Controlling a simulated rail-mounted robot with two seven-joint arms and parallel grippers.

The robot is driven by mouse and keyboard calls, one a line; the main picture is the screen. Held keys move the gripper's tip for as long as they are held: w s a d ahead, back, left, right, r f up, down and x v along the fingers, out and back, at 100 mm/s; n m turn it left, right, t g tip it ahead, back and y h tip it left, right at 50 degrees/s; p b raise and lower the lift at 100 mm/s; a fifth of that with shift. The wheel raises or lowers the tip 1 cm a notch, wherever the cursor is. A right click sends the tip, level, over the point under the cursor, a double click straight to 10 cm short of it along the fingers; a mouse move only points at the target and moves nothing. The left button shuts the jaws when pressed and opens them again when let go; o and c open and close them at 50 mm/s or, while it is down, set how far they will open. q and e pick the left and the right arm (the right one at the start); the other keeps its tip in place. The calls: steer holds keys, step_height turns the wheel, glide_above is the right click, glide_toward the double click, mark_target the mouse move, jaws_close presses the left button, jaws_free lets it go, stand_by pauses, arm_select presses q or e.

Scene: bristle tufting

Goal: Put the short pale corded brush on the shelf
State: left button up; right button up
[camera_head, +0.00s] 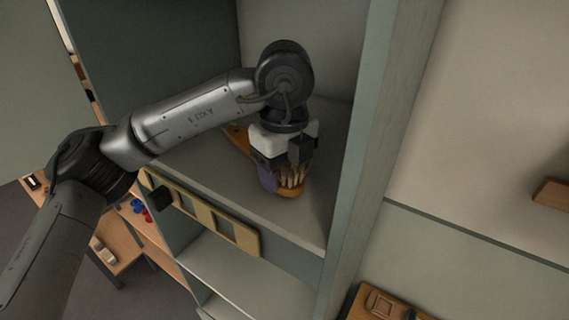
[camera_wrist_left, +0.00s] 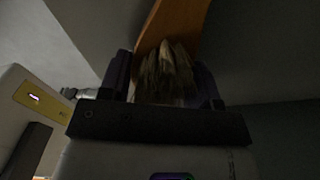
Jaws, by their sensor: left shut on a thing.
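A wooden brush with pale bristles (camera_head: 291,177) is between the fingers of my left gripper (camera_head: 282,176), which is shut on it. An orange-brown wooden end (camera_head: 289,193) shows below the bristles, just over or on the shelf board (camera_head: 215,178); I cannot tell whether it touches. In the left wrist view the bristles (camera_wrist_left: 167,75) sit between the fingers, and the wood (camera_wrist_left: 176,22) extends beyond them. Another orange-brown wooden piece (camera_head: 238,138) shows on the shelf behind the gripper; I cannot tell whether it belongs to the same brush. My right gripper is out of view.
The shelf compartment has a tall side post (camera_head: 372,150) close right of the gripper. A yellow slotted strip (camera_head: 205,214) runs along its front edge. A lower shelf (camera_head: 245,275) is below. A wooden table with red and blue items (camera_head: 140,208) stands at left.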

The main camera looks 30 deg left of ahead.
arm_select(q)
steer(key=shift+f, duration=0.2)
steer(key=shift+f, duration=0.1)
steer(key=o, duration=0.9)
steer(key=shift+o, duration=0.2)
steer(key=shift+r, duration=0.4)
step_height(320, 180, up, 5)
steer(key=shift+r+b, duration=0.15)
steer(key=shift+b, duration=0.6)
steer(key=shift+r, duration=0.9)
